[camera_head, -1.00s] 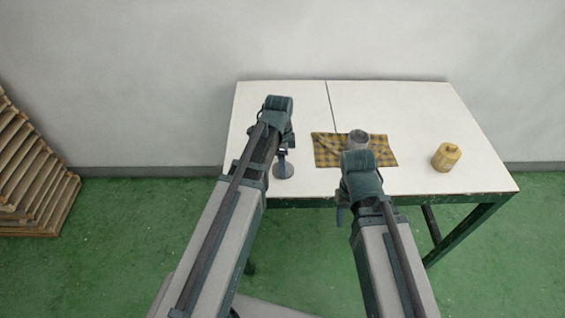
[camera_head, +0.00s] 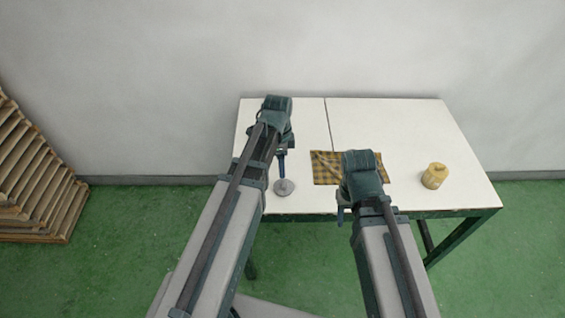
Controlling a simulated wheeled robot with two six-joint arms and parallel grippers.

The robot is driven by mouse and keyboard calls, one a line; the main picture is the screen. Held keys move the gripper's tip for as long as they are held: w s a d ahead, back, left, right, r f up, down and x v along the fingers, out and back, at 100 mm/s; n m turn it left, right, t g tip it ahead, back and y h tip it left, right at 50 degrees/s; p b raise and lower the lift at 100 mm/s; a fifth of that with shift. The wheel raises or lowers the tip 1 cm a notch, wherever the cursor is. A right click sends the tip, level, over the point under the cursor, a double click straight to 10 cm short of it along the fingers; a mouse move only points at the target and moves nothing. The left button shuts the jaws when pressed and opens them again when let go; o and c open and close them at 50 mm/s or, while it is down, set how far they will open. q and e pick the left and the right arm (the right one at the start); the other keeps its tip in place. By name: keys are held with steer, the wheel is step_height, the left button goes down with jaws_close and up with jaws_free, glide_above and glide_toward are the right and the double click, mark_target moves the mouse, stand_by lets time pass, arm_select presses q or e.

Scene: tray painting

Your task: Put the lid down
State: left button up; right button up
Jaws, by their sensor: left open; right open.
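The lid (camera_head: 284,188), a small grey disc, lies on the white table (camera_head: 412,135) near its front edge, left of the cloth. My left gripper (camera_head: 282,167) is open just beyond the lid in the picture and does not hold it. My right gripper (camera_head: 342,207) is open; its fingers are mostly hidden by my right wrist, which sits in front of the cloth.
A yellow checked cloth (camera_head: 322,174) lies mid-table, partly covered by my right arm. A yellow jar (camera_head: 434,176) stands to the right. Stacked wooden trays (camera_head: 35,185) stand at far left. The table's right side is mostly clear.

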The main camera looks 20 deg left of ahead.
arm_select(q)
steer(key=s+d+r+n+y+p, duration=0.1)
steer(key=s+d+r+n, duration=0.1)
steer(key=s+d+n, duration=0.9)
steer(key=shift+s+r+y, duration=0.25)
steer(key=shift+s+y, duration=0.05)
steer(key=shift+s, duration=1.3)
